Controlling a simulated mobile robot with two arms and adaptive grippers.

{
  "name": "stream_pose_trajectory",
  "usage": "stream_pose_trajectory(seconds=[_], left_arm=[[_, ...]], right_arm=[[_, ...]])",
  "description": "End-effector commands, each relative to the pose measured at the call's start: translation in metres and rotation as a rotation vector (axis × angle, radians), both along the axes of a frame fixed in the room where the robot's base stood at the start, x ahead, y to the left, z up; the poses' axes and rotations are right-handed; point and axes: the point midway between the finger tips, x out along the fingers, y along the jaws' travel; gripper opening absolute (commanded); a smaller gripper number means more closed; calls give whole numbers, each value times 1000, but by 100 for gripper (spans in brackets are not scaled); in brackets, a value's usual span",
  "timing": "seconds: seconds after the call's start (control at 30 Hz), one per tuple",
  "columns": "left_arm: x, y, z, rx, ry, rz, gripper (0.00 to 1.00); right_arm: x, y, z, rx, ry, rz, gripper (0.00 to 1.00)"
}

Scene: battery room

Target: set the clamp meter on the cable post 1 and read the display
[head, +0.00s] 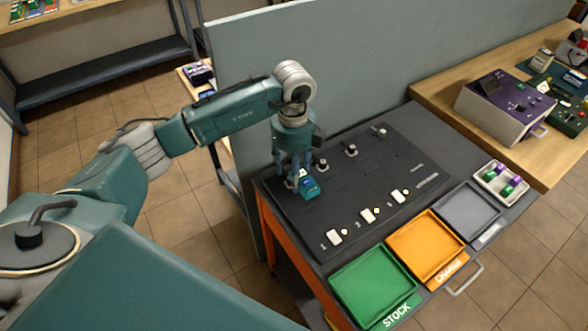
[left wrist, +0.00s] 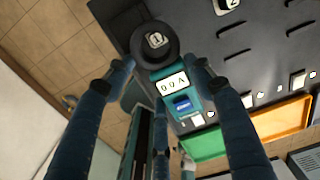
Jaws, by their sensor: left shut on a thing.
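The clamp meter (head: 310,187) is teal with a blue patch; it is at the left end of the dark board, below my left gripper (head: 293,172). In the left wrist view the clamp meter (left wrist: 182,103) sits between the fingers of my left gripper (left wrist: 160,70), which is shut on it. Its white display (left wrist: 172,84) shows upside down and seems to read zeros and an A. Cable post 1 (left wrist: 155,40), with a white cap marked 1, stands at the meter's head inside a dark round shape. I cannot tell whether that is the closed jaw. My right gripper is out of view.
Other posts (head: 351,149) stand along the back of the board (head: 330,205). Several white tags line its front. Green (head: 345,310), orange (head: 400,262) and grey trays (head: 466,225) sit at the bench front. A grey partition (head: 330,70) rises behind.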

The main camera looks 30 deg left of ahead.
Motion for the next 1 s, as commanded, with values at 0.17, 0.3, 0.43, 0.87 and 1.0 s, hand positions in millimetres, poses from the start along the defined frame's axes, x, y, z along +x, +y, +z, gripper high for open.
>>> stream_pose_trajectory(seconds=[0.17, 0.3, 0.43, 0.87, 1.0], left_arm=[[0, 0, -23, 0, 1, -1, 19], [0, 0, -36, -1, 0, -2, 19], [0, 0, -43, -1, 0, -3, 19], [0, 0, -44, 0, -1, -3, 19], [0, 0, -44, 0, -1, -3, 19]], right_arm=[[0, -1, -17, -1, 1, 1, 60], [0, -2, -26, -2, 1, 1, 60], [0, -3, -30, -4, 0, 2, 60], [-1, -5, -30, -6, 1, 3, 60], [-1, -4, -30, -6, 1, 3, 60]])
